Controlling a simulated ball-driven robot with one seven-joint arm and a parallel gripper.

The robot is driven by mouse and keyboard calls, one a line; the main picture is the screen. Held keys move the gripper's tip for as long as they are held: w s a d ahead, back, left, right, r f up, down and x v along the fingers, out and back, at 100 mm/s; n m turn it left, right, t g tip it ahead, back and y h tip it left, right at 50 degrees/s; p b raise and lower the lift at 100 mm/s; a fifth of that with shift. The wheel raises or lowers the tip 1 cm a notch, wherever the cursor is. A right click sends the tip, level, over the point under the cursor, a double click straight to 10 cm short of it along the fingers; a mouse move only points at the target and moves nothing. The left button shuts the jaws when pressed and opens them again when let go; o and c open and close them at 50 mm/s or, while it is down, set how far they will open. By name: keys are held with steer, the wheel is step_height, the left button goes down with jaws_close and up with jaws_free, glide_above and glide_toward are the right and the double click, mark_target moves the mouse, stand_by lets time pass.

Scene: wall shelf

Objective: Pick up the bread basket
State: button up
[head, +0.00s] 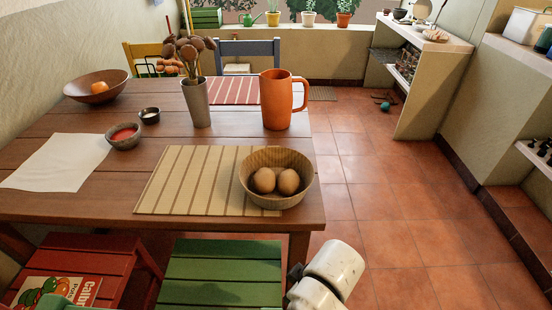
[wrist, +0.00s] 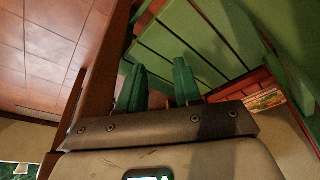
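The bread basket (head: 268,201) is a round, tan bowl holding brown, egg-shaped pieces. It sits near the table's front right corner in the head view, partly over the right end of a striped straw mat (head: 190,182). In the wrist view, my gripper (wrist: 160,82) shows two green fingers standing apart with nothing between them. Green slats lie behind the fingers, and the basket is not in that view. In the head view, my white arm is low in front of the table, right of the green seat, apart from the basket; the fingers cannot be made out there.
An orange jug (head: 277,101) stands behind the basket. A green slatted seat (head: 215,272) and red chair (head: 75,262) block the front. Tiled floor is free at right.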

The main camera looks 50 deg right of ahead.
steer(key=w+d+r+n+t+p, duration=0.1)
steer(key=w+r+p, duration=0.1)
steer(key=r+p, duration=0.7)
steer(key=w+d+r+n+p, duration=0.1)
steer(key=w+r+p, duration=0.1)
steer(key=r+p, duration=0.7)
steer(key=n+y, duration=0.2)
steer(key=n, duration=0.7)
glide_toward(286, 199)
steer(key=f, duration=0.1)
steer(key=shift+n+t, duration=0.3)
steer(key=x, duration=0.5)
steer(key=shift+d+f+p, duration=0.2)
steer(key=shift+d+p, duration=0.05)
steer(key=shift+p, duration=0.05)
steer(key=shift+p+x, duration=0.3)
steer(key=shift+x, duration=2.4)
steer(key=shift+s, duration=0.1)
jaws_close()
